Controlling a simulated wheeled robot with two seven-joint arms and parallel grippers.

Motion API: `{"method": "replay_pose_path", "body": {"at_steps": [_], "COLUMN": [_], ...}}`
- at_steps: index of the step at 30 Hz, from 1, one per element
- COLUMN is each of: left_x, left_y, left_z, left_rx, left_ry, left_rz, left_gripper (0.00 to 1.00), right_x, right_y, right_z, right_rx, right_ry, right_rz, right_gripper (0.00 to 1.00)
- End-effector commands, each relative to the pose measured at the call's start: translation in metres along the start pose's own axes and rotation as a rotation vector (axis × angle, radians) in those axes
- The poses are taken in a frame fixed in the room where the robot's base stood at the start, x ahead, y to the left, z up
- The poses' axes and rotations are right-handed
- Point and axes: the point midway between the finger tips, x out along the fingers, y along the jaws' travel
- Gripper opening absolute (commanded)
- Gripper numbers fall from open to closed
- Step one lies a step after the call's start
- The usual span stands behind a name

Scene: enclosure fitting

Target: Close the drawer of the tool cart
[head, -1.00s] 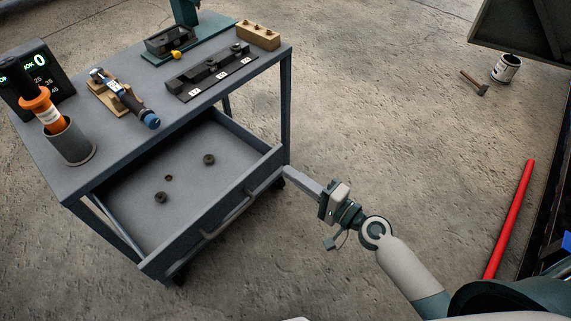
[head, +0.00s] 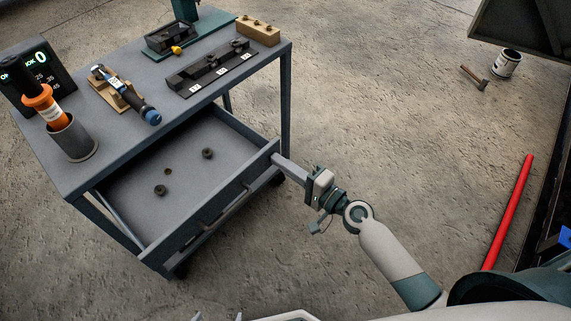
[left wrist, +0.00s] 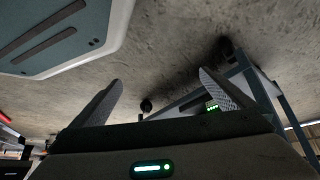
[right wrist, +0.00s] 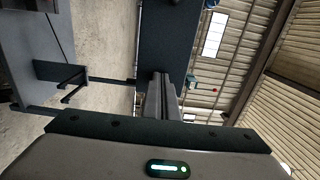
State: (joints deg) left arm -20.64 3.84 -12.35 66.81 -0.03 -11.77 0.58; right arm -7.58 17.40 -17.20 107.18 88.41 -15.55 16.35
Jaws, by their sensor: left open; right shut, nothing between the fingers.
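The tool cart (head: 55,165) is grey-blue, and its drawer (head: 140,215) is partly pulled out under the top. The drawer's front has a long bar handle (head: 225,203). My right gripper (head: 276,158) is shut and empty, with its fingertips at the right end of the drawer front, seemingly touching it. In the right wrist view, the closed fingers (right wrist: 160,92) point at the dark panel (right wrist: 167,40). My left gripper (head: 218,317) barely shows at the bottom edge of the head view. In the left wrist view its fingers (left wrist: 160,95) are spread and empty, with the cart frame beyond.
Several small dark rings lie in the drawer. The cart top holds a cup (head: 72,138) with an orange-handled tool, a display (head: 38,70), a black block strip (head: 210,68) and a wooden block (head: 258,30).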

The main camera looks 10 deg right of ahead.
Motion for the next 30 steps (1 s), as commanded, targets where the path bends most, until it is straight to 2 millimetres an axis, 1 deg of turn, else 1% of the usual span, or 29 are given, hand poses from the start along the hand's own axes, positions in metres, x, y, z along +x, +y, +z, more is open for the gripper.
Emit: {"method": "replay_pose_path", "body": {"at_steps": [5, 8, 14, 17, 21, 24, 27, 30], "left_x": [-0.001, 0.000, 0.003, 0.004, 0.006, 0.007, 0.006, 0.005], "left_y": [0.000, 0.000, 0.000, -0.003, -0.010, -0.016, -0.021, -0.024], "left_z": [-0.001, 0.000, 0.005, 0.007, 0.018, 0.027, 0.035, 0.040], "left_rx": [0.000, 0.001, 0.000, -0.004, -0.007, -0.011, -0.014, -0.016], "left_ry": [0.004, 0.004, -0.013, -0.040, -0.095, -0.140, -0.183, -0.218], "left_rz": [0.000, 0.000, 0.000, -0.004, -0.013, -0.019, -0.024, -0.028], "left_gripper": [1.00, 1.00, 1.00, 1.00, 1.00, 1.00, 1.00, 1.00], "right_x": [0.028, 0.049, 0.102, 0.130, 0.167, 0.190, 0.209, 0.223], "right_y": [-0.002, -0.002, -0.001, 0.000, 0.001, 0.002, 0.002, 0.001], "right_z": [0.000, 0.000, 0.000, 0.000, 0.001, 0.000, 0.000, 0.000], "right_rx": [0.000, 0.000, 0.000, 0.000, -0.001, 0.001, -0.001, 0.000], "right_ry": [-0.001, -0.001, -0.001, -0.001, -0.001, -0.001, -0.001, -0.001], "right_rz": [-0.003, -0.003, -0.004, -0.003, -0.004, -0.002, -0.002, -0.002], "right_gripper": [0.00, 0.00, 0.00, 0.00, 0.00, 0.00, 0.00, 0.00]}}
